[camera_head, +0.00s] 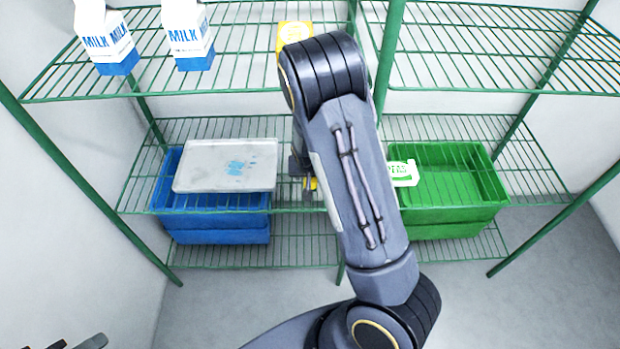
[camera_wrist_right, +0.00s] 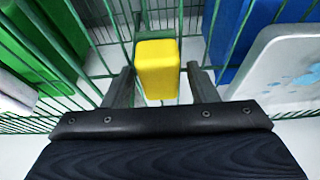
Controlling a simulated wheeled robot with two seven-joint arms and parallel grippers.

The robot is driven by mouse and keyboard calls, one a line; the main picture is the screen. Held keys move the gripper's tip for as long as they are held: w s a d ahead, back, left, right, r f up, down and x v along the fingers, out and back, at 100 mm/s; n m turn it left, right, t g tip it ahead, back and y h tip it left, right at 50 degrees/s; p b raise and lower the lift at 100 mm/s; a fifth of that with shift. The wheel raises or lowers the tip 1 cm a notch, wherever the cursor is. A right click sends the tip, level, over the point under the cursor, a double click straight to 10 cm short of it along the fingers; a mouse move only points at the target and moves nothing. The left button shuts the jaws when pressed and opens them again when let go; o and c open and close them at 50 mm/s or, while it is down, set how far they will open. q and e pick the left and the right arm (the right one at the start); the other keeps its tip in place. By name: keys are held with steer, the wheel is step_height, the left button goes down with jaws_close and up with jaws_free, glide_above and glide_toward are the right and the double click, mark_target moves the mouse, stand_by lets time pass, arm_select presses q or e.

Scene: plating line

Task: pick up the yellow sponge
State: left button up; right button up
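The yellow sponge (camera_wrist_right: 157,68) stands upright on the wire shelf in the right wrist view. My right gripper (camera_wrist_right: 160,78) is open, with one finger on each side of the sponge. A narrow gap shows on the right; the left finger looks very close to it, and I cannot tell if it touches. In the head view only a small yellow bit of the sponge (camera_head: 310,184) shows beside my right arm, which hides most of the gripper. Grey and dark parts at the bottom left corner look like my left gripper (camera_head: 78,344), mostly out of frame.
On the middle shelf, a grey tray (camera_head: 225,180) lies over a blue crate (camera_head: 215,222) at left. A green crate (camera_head: 450,213) and a white-green package (camera_head: 403,173) are at right. Milk cartons (camera_head: 189,38) and a yellow box (camera_head: 293,32) stand on the upper shelf (camera_head: 480,50).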

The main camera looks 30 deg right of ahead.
steer(key=c, duration=0.8)
steer(key=shift+c, duration=0.2)
steer(key=shift+r, duration=0.1)
steer(key=shift+r, duration=0.25)
steer(key=v, duration=0.2)
steer(key=p+v, duration=0.1)
steer(key=shift+w+r, duration=0.25)
steer(key=shift+r, duration=0.1)
steer(key=shift+s+a+r+p, duration=0.8)
steer(key=shift+s+a+r, duration=0.4)
steer(key=shift+s+r, duration=0.5)
steer(key=shift+s+a+r+p, duration=0.75)
steer(key=shift+s+a+r, duration=0.55)
steer(key=shift+s, duration=0.75)
steer(key=shift+s+a+r+p, duration=0.8)
steer(key=shift+s+a+r, duration=0.5)
steer(key=shift+s, duration=0.55)
steer(key=shift+d+r, duration=0.1)
steer(key=shift+d, duration=0.05)
